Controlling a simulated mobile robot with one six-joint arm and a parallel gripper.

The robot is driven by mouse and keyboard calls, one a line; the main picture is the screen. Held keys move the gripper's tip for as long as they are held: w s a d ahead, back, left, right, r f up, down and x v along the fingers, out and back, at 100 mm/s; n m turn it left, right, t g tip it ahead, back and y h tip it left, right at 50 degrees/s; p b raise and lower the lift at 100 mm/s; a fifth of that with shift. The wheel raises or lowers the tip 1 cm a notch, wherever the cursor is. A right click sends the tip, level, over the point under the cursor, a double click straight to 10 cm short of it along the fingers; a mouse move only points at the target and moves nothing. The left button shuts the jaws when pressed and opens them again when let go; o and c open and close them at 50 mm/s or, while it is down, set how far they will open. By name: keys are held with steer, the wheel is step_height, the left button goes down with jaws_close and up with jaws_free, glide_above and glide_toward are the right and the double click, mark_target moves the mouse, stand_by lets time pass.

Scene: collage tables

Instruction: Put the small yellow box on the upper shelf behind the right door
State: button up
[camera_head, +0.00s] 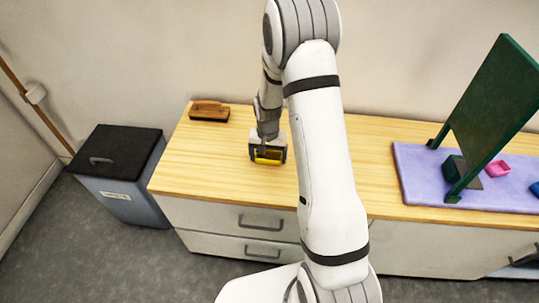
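The small yellow box (268,155) is on or just above the wooden top of the cabinet, left of the middle. My gripper (268,152) points down at it, with its dark fingers on either side of the box. I cannot tell whether the fingers are closed on the box or only around it. A white front with a dark handle (524,259) is at the lower right edge, partly cut off; this may be the right door. The upper shelf is not visible.
A brown wooden block (209,111) lies at the back left of the top. Drawers (240,220) are below. A grey bin (120,175) stands left.

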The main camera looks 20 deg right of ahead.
steer(key=shift+o, duration=1.2)
